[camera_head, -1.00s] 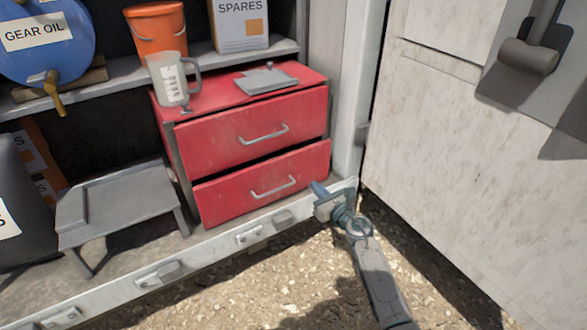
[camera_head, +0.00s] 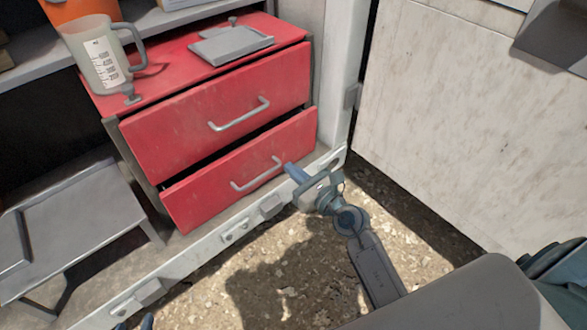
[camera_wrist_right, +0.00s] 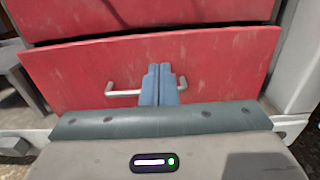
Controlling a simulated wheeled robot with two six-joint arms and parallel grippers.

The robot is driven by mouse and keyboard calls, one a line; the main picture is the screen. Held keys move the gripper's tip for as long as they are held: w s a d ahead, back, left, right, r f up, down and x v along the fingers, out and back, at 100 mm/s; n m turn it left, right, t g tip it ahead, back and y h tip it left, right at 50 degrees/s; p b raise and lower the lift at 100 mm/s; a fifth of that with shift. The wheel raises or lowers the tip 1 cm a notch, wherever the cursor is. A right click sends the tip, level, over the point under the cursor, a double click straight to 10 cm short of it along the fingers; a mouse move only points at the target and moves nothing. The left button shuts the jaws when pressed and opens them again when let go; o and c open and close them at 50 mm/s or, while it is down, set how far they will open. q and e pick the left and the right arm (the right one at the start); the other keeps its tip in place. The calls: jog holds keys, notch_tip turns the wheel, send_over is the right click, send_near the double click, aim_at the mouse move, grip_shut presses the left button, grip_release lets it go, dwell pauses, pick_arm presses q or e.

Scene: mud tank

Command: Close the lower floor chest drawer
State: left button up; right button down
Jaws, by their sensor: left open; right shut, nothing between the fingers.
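The lower drawer (camera_head: 215,190) of the red floor chest (camera_head: 165,75) stands slightly out, with a dark gap above its front. Its silver handle (camera_head: 257,176) shows in both views. My right gripper (camera_head: 290,168) has its blue fingers shut and empty, pointing at the drawer front by the handle's right end. In the right wrist view the shut fingers (camera_wrist_right: 160,85) cover part of the lower drawer (camera_wrist_right: 220,65) and its handle (camera_wrist_right: 124,93); contact cannot be told. Only the fingertips of my left gripper (camera_head: 134,325) show at the bottom left edge, apart and empty.
The upper drawer (camera_head: 190,130) is above. A measuring jug (camera_head: 100,58) and a grey flat plate (camera_head: 232,45) sit on the chest. A grey metal step (camera_head: 75,225) stands left. A pale sill (camera_head: 200,256) runs below the chest; a pale panel (camera_head: 440,110) stands right.

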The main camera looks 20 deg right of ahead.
aim_at(261, 141)
jog(key=b+x, duration=0.1)
jog(key=x, duration=0.8)
jog(key=shift+w+a+f, duration=0.1)
jog(key=shift+w+f, duration=0.05)
jog(key=shift+w, duration=0.15)
pick_arm(q)
jog(key=w+r+t, duration=0.4)
jog(key=r, duration=0.1)
jog(key=shift+w+a+r, duration=0.2)
jog(key=shift+a+r, duration=0.1)
jog(key=shift+a, duration=0.1)
pick_arm(e)
jog(key=shift+w+a, duration=0.15)
jog(key=shift+w, duration=0.25)
jog(key=x, duration=0.4)
jog(key=shift+w, duration=0.25)
jog(key=shift+r, duration=0.25)
pick_arm(q)
jog(key=shift+s+d+f+g, duration=0.1)
jog(key=shift+s+f+g, duration=0.2)
jog(key=shift+s+f, duration=0.15)
pick_arm(e)
jog(key=shift+r, duration=0.1)
pick_arm(q)
jog(key=shift+r, duration=0.1)
